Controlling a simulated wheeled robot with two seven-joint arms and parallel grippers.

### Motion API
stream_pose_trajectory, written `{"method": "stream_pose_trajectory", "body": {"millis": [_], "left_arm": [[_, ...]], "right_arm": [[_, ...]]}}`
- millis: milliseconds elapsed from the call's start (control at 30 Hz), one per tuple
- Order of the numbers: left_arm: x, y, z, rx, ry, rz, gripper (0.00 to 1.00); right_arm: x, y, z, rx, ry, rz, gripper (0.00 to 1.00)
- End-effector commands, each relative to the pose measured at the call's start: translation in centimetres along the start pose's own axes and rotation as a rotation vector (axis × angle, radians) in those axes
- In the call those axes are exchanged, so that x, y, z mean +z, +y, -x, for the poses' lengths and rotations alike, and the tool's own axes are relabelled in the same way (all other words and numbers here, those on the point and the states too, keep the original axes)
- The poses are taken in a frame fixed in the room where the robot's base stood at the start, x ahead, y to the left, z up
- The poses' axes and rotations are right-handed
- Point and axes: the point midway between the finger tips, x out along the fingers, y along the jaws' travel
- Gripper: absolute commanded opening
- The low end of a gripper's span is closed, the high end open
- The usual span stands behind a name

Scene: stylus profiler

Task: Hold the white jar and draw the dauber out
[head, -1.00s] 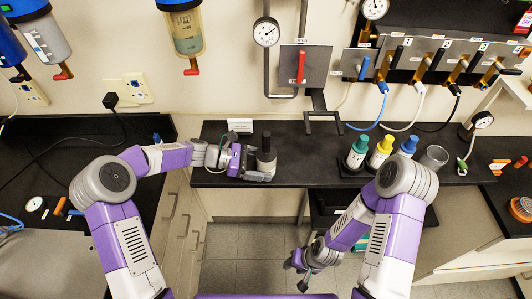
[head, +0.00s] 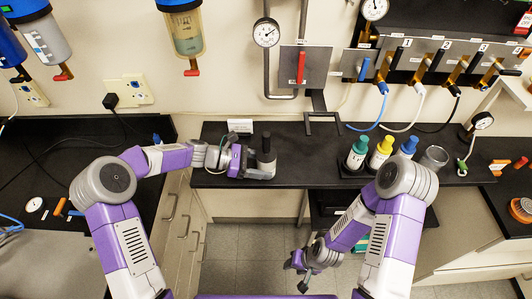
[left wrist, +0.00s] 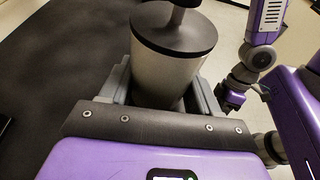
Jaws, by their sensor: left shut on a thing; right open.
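The white jar (head: 264,166) stands on the narrow black bench in the head view and looks greyish there. In the left wrist view the pale jar (left wrist: 165,75) has a dark lid. The dauber's dark top (head: 266,141) rises from the lid; its knob is cut off by the upper edge of the left wrist view (left wrist: 184,5). My left gripper (head: 262,173) is shut on the jar's body from the left, a finger on each side. The dauber's lower part is hidden inside the jar. My right gripper (head: 302,277) is open and empty, low in front of the bench.
Bottles with green (head: 357,151), yellow (head: 381,152) and blue (head: 405,147) caps stand to the right on the bench (head: 310,165), beside a grey cup (head: 434,158). The bench between jar and bottles is mostly clear.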

Motion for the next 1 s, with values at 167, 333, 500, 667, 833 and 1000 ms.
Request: {"method": "stream_pose_trajectory", "body": {"millis": [167, 333, 500, 667, 833, 1000], "left_arm": [[-0.02, 0.01, 0.02, 0.000, 0.000, 0.000, 0.00], [-0.02, 0.01, 0.02, 0.000, 0.000, 0.000, 0.00], [-0.11, 0.01, -0.01, 0.000, 0.000, 0.000, 0.00], [-0.17, 0.00, -0.02, 0.000, 0.001, 0.000, 0.00], [-0.22, -0.01, -0.03, 0.000, 0.002, 0.001, 0.00], [-0.26, -0.02, -0.03, 0.000, 0.002, 0.001, 0.00]], "right_arm": [[0.00, 0.00, 0.00, 0.000, 0.000, 0.000, 0.43], [0.00, 0.00, 0.00, 0.000, 0.000, 0.000, 0.43], [0.00, -0.01, 0.04, 0.000, 0.000, 0.000, 0.43], [0.00, -0.01, 0.03, 0.000, 0.000, 0.000, 0.43], [0.00, -0.01, 0.03, 0.000, 0.000, 0.000, 0.43], [-0.03, -0.04, 0.03, 0.000, -0.001, 0.000, 0.44]]}}
